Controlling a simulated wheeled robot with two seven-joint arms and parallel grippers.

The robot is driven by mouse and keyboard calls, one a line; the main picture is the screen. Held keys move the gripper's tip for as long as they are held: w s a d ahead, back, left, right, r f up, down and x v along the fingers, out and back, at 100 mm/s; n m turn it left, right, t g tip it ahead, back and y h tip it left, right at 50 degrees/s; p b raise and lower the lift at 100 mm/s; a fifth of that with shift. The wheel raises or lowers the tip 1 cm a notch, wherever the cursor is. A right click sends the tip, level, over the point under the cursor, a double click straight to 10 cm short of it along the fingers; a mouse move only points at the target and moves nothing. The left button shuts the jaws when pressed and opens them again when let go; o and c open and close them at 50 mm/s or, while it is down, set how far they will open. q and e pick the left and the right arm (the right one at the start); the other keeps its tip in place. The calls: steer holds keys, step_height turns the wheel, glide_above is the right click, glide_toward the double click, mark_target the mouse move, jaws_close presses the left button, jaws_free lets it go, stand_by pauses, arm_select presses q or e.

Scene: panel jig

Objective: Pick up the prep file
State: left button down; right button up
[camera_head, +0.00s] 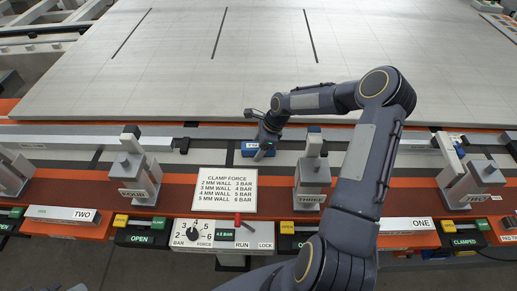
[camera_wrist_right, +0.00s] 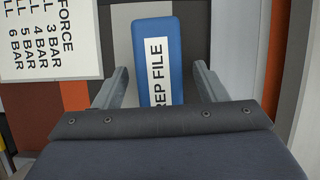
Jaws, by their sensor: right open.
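The prep file (camera_wrist_right: 160,45) is a blue block with a white label reading "PREP FILE" in the right wrist view. It lies between the two open fingers of my right gripper (camera_wrist_right: 161,82), with visible gaps on both sides. In the head view the blue file (camera_head: 248,152) lies on the jig behind the clamp force sign, partly hidden by my right gripper (camera_head: 262,150), which is right over it. The file's near end is hidden by the gripper body in the wrist view. My left gripper is not in view.
The clamp force sign (camera_head: 228,190) stands just in front of the file. Grey clamps flank it, one marked FOUR (camera_head: 137,176) and one marked THREE (camera_head: 311,176). A control box (camera_head: 222,236) with a red lever sits below. A large pale panel (camera_head: 250,60) lies behind.

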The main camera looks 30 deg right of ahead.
steer(key=shift+f, duration=0.25)
stand_by(0.4)
steer(key=c, duration=1.3)
steer(key=shift+r, duration=0.25)
steer(key=shift+w+r, duration=0.1)
steer(key=shift+r, duration=0.25)
step_height(320, 180, up, 10)
steer(key=shift+f+b, duration=0.25)
steer(key=shift+b, duration=0.5)
